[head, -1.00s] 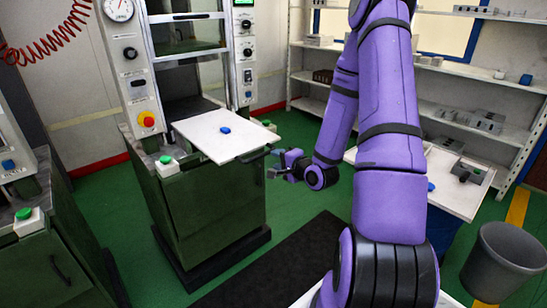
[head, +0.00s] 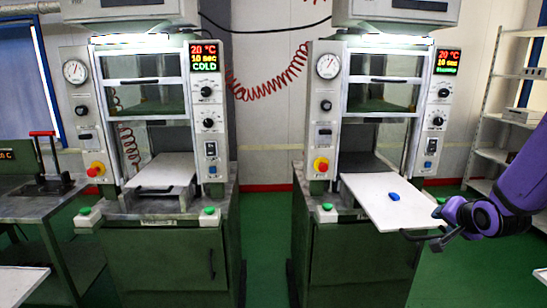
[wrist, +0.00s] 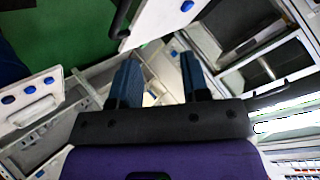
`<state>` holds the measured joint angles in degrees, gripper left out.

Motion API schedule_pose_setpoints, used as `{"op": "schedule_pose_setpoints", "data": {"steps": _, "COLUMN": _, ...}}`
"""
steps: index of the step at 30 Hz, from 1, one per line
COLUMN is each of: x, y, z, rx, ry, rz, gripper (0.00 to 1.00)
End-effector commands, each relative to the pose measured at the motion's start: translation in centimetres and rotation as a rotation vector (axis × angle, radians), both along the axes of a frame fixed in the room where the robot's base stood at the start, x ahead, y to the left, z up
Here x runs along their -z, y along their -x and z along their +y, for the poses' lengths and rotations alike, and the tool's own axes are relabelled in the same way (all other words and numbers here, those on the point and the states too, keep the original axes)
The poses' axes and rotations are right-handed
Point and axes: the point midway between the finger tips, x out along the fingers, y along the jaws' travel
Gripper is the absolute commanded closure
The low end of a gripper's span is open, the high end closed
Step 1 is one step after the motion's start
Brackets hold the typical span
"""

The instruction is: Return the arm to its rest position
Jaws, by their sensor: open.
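My gripper (head: 437,238) is at the right of the head view, at the end of my purple arm, beside the front right corner of the right press's white tray. In the wrist view its two dark fingers (wrist: 158,80) stand apart with nothing between them. The white tray (head: 370,200) juts out of the right press and bears a blue piece (head: 394,197). Whether the gripper touches the tray's dark handle (head: 418,236) cannot be told in the head view.
The right press (head: 360,270) and the left press (head: 160,262) stand side by side. The left press's display reads COLD; its white tray (head: 160,172) sits in its opening. A bench with a red-handled device (head: 42,160) is at far left, shelves (head: 497,130) at right. Green floor shows between.

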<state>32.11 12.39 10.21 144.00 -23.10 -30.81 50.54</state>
Motion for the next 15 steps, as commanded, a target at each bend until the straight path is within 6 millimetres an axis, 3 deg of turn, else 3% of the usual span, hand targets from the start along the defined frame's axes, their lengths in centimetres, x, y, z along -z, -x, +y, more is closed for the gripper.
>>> {"op": "schedule_pose_setpoints", "data": {"steps": 1, "x": -1.4, "y": 0.3, "z": 0.7, "rx": -0.016, "ry": 0.047, "rz": 0.019, "gripper": 0.58}}
{"op": "schedule_pose_setpoints", "data": {"steps": 8, "x": -6.3, "y": 3.2, "z": 3.2, "rx": -0.088, "ry": 0.227, "rz": 0.149, "gripper": 0.58}}
{"op": "schedule_pose_setpoints", "data": {"steps": 15, "x": -10.9, "y": 7.8, "z": 6.4, "rx": -0.183, "ry": 0.355, "rz": 0.271, "gripper": 0.58}}
